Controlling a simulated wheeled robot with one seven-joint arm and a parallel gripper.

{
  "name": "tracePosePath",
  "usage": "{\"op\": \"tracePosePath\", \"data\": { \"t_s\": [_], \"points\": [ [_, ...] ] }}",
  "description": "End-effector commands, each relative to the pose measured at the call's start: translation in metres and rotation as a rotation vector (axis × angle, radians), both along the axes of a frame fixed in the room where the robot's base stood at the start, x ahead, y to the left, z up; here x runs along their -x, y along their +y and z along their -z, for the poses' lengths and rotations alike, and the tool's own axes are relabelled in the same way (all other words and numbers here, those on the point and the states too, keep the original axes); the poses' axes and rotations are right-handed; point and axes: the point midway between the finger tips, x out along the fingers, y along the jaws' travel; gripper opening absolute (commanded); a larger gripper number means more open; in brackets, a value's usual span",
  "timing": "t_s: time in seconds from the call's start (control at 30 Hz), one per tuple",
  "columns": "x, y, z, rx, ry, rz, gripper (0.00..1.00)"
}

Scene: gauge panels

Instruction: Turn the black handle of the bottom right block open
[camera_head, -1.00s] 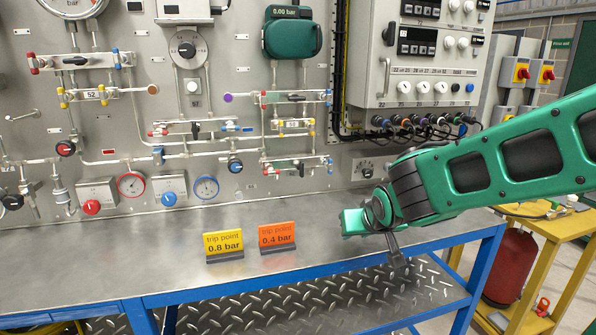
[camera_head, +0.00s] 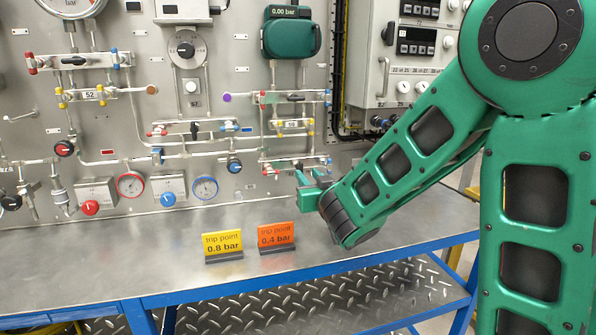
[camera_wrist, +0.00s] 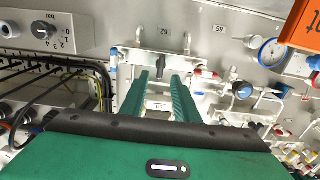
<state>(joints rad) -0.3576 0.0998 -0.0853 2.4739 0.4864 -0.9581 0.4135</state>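The bottom right block (camera_head: 284,161) is a silver manifold with red and blue end parts, low on the panel. In the wrist view the block (camera_wrist: 180,54) appears between my fingers and beyond them. Its small black handle (camera_wrist: 149,73) shows there near the left fingertip, apparently crosswise to the block; contact cannot be told. My green gripper (camera_head: 304,176) is in front of the block's lower right part and hides the handle in the head view. In the wrist view my gripper (camera_wrist: 160,77) is open, with nothing clearly held between the two fingers.
A yellow sign (camera_head: 223,244) and an orange sign (camera_head: 277,236) stand on the metal bench (camera_head: 110,265) below. Another block (camera_head: 292,125) is just above.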

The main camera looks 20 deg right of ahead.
Motion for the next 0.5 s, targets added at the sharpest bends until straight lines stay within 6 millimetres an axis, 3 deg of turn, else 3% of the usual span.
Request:
{"op": "tracePosePath", "data": {
  "t_s": [0.2,0.5],
  "points": [
    [-0.04,0.0,0.001,0.0,0.001,0.002,0.28],
    [-0.071,0.0,0.0,0.0,0.001,0.0,0.28]
  ]
}}
